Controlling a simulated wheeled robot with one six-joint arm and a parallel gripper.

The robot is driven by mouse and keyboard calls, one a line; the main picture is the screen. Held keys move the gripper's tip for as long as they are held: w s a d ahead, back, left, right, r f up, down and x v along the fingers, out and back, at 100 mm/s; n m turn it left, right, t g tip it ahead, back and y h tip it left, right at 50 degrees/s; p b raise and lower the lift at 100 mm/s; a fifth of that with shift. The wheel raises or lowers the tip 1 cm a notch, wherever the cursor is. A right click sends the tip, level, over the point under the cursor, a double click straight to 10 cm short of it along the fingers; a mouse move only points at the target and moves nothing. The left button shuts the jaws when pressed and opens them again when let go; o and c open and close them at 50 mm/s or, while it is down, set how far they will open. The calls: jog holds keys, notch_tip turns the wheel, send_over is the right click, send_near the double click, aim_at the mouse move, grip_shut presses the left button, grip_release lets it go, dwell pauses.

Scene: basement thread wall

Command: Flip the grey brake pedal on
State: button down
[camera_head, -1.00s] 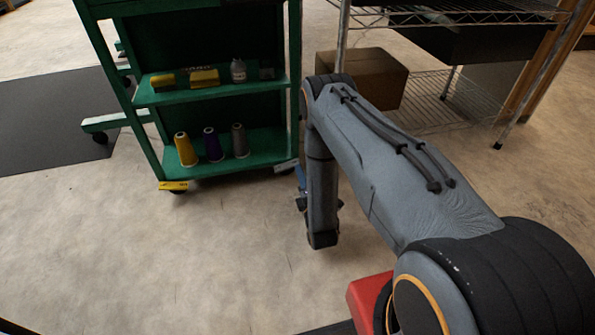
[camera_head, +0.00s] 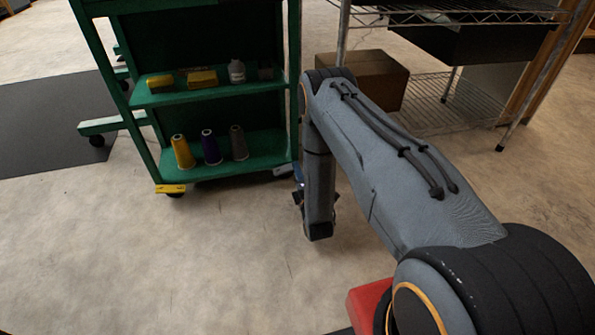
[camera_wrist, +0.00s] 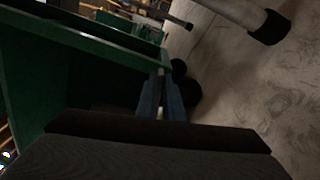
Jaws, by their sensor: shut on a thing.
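The green cart (camera_head: 215,166) stands on casters in the head view. The grey brake pedal (camera_head: 283,169) is a small pale tab at the cart's lower right corner, partly hidden by my arm. My gripper (camera_head: 298,180) is low beside that corner, mostly hidden behind my own wrist. In the wrist view, my gripper's bluish fingers (camera_wrist: 162,90) are close together under the cart's edge, near a dark caster (camera_wrist: 187,90). A thin pale strip shows between them, which appears to be the grey pedal. The exact contact and the pedal's tilt are too dark to tell.
A yellow pedal (camera_head: 170,188) is at the cart's lower left corner. Thread cones and small items stand on the cart's shelves. A wire rack (camera_head: 440,100) with a cardboard box (camera_head: 375,75) is behind my arm. The floor in front of the cart is clear.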

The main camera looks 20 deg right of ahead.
jog(key=m+p, duration=0.3)
jog(key=shift+d+f, duration=0.15)
jog(key=shift+f, duration=0.15)
jog(key=shift+f+m+p, duration=0.55)
jog(key=shift+m+p, duration=0.1)
jog(key=shift+m, duration=0.55)
jog(key=c, duration=1.9)
grip_release()
jog(key=shift+o, duration=0.2)
jog(key=s+p, duration=0.3)
jog(key=s, duration=0.4)
jog(key=shift+s, duration=0.4)
